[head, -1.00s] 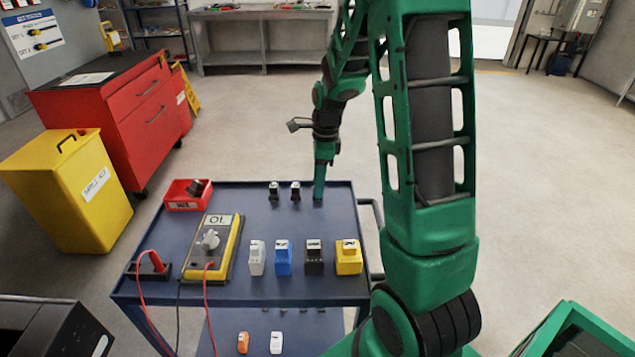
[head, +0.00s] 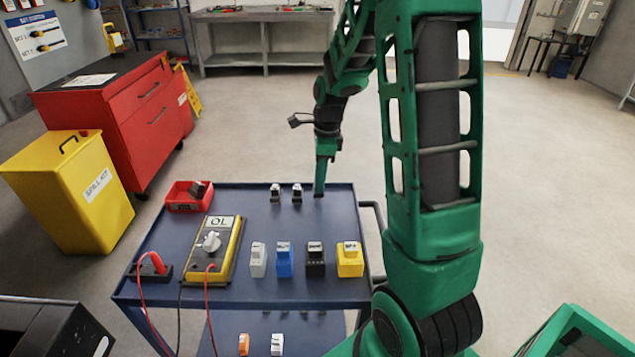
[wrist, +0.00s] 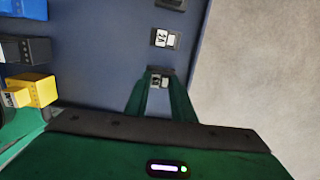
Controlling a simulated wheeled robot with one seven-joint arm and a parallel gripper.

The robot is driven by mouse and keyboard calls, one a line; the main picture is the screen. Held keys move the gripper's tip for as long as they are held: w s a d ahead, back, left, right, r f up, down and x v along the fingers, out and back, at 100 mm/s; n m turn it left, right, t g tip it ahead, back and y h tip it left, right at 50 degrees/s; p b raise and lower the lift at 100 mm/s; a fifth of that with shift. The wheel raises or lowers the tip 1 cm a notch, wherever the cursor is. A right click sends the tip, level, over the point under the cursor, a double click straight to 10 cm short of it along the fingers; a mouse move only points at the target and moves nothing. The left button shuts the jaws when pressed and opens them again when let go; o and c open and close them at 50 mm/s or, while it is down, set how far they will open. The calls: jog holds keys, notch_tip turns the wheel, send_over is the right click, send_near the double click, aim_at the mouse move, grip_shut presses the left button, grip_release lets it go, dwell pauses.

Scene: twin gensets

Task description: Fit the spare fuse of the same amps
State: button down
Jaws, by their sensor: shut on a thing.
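My gripper (head: 319,192) is at the back right of the blue cart top in the head view. In the wrist view its fingers (wrist: 157,74) are shut on a small dark fuse (wrist: 158,82) with a white label, too small to read surely. In the head view the fingers hide this fuse. A second fuse (wrist: 165,38) marked what looks like 2A stands beside it, apart from the fingers. A third (wrist: 171,4) is cut by the picture's top edge. These two stand left of my gripper in the head view (head: 297,192), (head: 275,193).
On the cart top (head: 225,300) are a red tray (head: 178,206) holding a dark item, a yellow multimeter (head: 228,262) reading OL, and white (head: 258,262), blue (head: 284,262), black (head: 315,262) and yellow (head: 349,264) blocks. The cart's middle is clear.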

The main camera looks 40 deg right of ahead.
jog(key=shift+r, duration=0.7)
jog(key=shift+r, duration=0.1)
jog(key=shift+r, duration=2.4)
